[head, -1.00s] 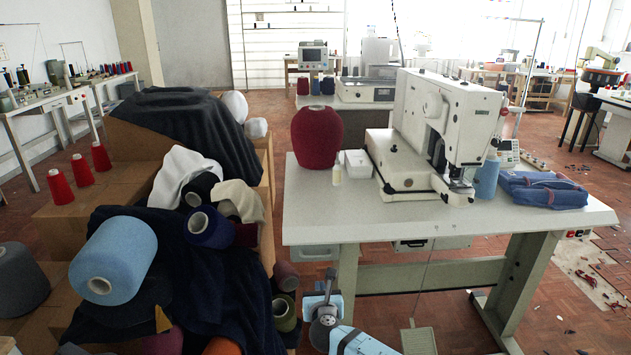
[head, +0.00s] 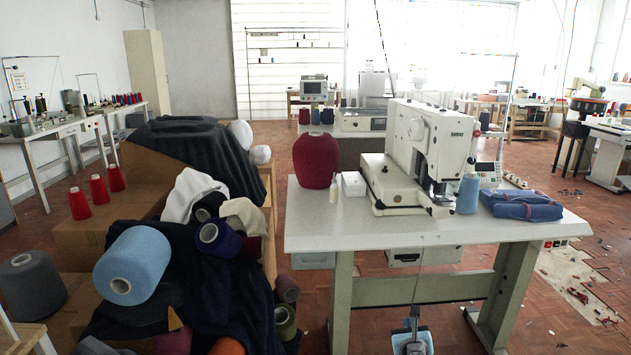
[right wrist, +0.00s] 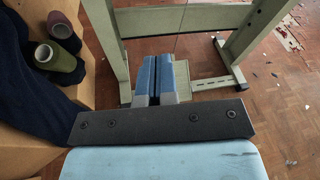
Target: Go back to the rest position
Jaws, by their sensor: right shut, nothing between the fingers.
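My right gripper (head: 413,313) shows at the bottom of the head view, low in front of the sewing table (head: 330,225) and below its top. In the right wrist view its two blue fingers (right wrist: 156,62) lie side by side, shut, with nothing held between them. They point toward the table's underframe. My left gripper is not in view.
The table carries a buttonhole machine (head: 420,150), a dark red cone (head: 315,160), a light blue cone (head: 468,193) and folded blue cloth (head: 525,205). Left of it are cardboard boxes (head: 85,235) with cloths and yarn cones. Floor (head: 560,320) at the right is mostly open.

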